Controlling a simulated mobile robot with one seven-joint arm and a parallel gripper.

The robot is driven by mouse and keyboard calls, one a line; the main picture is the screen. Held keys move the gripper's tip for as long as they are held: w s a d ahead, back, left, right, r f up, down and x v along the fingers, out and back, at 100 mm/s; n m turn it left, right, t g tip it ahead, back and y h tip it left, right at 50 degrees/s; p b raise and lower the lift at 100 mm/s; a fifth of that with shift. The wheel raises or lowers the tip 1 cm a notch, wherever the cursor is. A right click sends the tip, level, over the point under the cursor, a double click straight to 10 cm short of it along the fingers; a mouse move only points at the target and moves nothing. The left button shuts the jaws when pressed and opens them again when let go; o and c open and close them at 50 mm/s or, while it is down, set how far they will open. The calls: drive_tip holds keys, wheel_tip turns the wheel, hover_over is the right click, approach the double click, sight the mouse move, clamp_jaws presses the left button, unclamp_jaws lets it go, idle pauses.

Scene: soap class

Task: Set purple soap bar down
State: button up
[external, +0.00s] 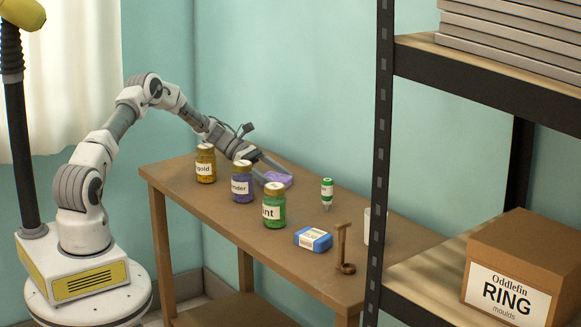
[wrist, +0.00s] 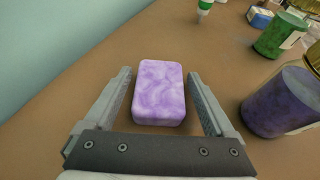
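The purple soap bar (wrist: 160,92), marbled with white, lies flat on the brown table (wrist: 75,72). In the external view the bar (external: 279,180) is near the table's back edge. My gripper (wrist: 159,72) has one finger on each side of the bar, with narrow gaps showing between fingers and soap, so it looks open around it. In the external view my gripper (external: 273,170) reaches down to the bar from the left. The underside of the bar is hidden.
Jars of gold (external: 205,165), purple (external: 242,184) and green (external: 274,208) stand in front of the bar. A green-white bottle (external: 327,192), blue packet (external: 313,239), brown tool (external: 343,250) and white cup (external: 368,227) are to the right.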

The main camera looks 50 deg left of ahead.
drive_tip(key=shift+o, duration=0.2)
drive_tip(key=shift+r, duration=0.15)
drive_tip(key=p+v, duration=0.1)
drive_tip(key=v, duration=0.6)
drive_tip(key=shift+a+r, duration=0.1)
drive_tip(key=shift+a, duration=0.1)
